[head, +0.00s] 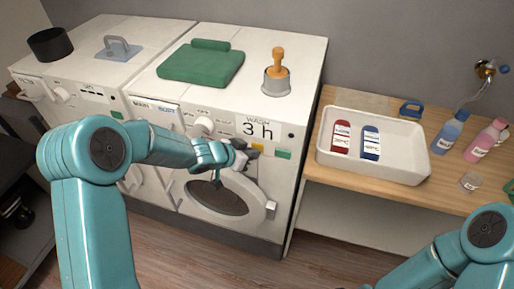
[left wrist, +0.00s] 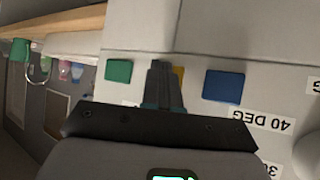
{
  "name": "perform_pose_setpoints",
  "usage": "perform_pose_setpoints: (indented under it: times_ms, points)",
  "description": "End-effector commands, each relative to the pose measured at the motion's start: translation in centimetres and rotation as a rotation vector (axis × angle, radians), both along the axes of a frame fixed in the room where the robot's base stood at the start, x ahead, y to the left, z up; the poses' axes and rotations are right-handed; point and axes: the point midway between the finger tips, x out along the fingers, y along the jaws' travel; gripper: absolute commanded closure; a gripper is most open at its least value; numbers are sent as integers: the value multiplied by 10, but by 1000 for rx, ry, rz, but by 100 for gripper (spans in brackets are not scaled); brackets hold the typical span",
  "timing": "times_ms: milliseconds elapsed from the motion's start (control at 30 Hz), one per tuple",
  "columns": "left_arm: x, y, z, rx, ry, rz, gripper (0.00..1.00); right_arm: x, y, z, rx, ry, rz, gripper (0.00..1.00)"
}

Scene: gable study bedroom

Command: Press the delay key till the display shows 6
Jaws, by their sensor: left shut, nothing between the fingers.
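The display (head: 258,130) on the right-hand white washing machine (head: 295,185) reads "3 h", with "WASH" printed above it. Below it is a yellow key (head: 257,147), with a green key (head: 283,154) to its right. My left gripper (head: 247,151) is shut and empty at the panel, just left of the yellow key in the head view. In the left wrist view its closed fingers (left wrist: 162,82) partly cover the yellow key (left wrist: 179,76), between the green key (left wrist: 118,70) and a blue key (left wrist: 223,86). I cannot tell whether they touch it. No key label "delay" is readable.
A wooden bench (head: 444,197) on the right holds a white tray (head: 372,170) with red and blue packets, and bottles. The round door (head: 222,200) protrudes below the panel.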

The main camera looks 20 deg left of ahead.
Motion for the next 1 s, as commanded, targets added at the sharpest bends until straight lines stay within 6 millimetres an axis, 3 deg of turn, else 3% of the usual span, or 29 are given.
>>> perform_pose_setpoints:
  times_ms: [367, 1000]
  points:
    - [1, 0, 0, 0, -1, 1, 100, 0, 0, 1, 0, 0, 0, 100]
    - [-15, 1, 0, 0, 0, 0, 100, 0, 0, -9, 0, 0, 0, 100]
